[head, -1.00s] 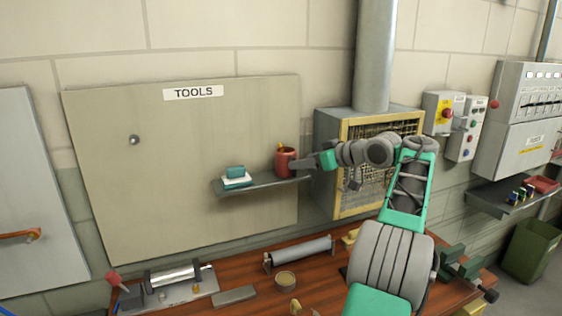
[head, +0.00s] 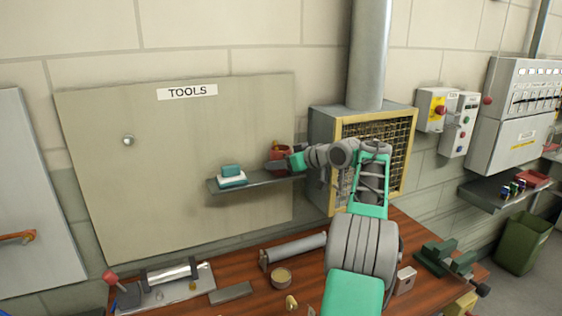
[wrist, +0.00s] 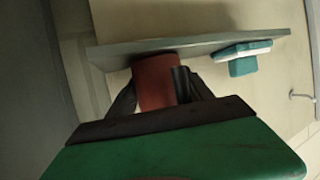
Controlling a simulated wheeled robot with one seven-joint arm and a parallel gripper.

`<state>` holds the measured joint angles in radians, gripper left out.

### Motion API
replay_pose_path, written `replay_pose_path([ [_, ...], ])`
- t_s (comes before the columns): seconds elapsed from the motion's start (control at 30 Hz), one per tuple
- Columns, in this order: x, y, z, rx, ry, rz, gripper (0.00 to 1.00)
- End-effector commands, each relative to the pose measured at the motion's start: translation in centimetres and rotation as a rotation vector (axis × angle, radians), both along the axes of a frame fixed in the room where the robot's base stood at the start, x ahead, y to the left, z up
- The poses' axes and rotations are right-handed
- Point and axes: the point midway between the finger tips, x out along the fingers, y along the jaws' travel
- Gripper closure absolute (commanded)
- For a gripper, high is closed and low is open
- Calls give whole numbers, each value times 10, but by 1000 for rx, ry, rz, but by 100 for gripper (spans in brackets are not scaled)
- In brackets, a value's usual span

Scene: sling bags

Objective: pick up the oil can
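The oil can is a red can (head: 281,153) standing at the right part of the grey wall shelf (head: 250,183), with a brownish tip on top. In the wrist view the red can (wrist: 154,82) lies between the two dark fingers of my gripper (wrist: 160,88). The shelf (wrist: 115,53) runs along the can's base there. My gripper (head: 277,167) reaches in from the right at the can's height and covers its lower part in the head view. The fingers look spread around the can; whether they touch it is hard to see.
A teal block on a white and teal base (head: 231,178) sits left of the can on the shelf. A pegboard-like TOOLS panel (head: 180,130) is behind. A caged metal box (head: 323,150) stands to the right. The wooden bench (head: 225,275) below holds several tools.

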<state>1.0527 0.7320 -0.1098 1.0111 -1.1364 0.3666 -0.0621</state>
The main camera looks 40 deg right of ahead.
Motion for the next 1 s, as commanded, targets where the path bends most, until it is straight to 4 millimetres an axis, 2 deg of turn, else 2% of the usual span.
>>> replay_pose_path([
  [0.07, 0, 0, 0, 1, 1, 1, 59],
  [0.5, 0, 0, -1, 1, 1, 1, 94],
  [0.83, 0, 0, 6, -2, -1, 1, 94],
  [0.93, 0, 0, 17, -3, -1, 0, 94],
  [1.0, 0, -1, 32, -5, -3, 1, 94],
])
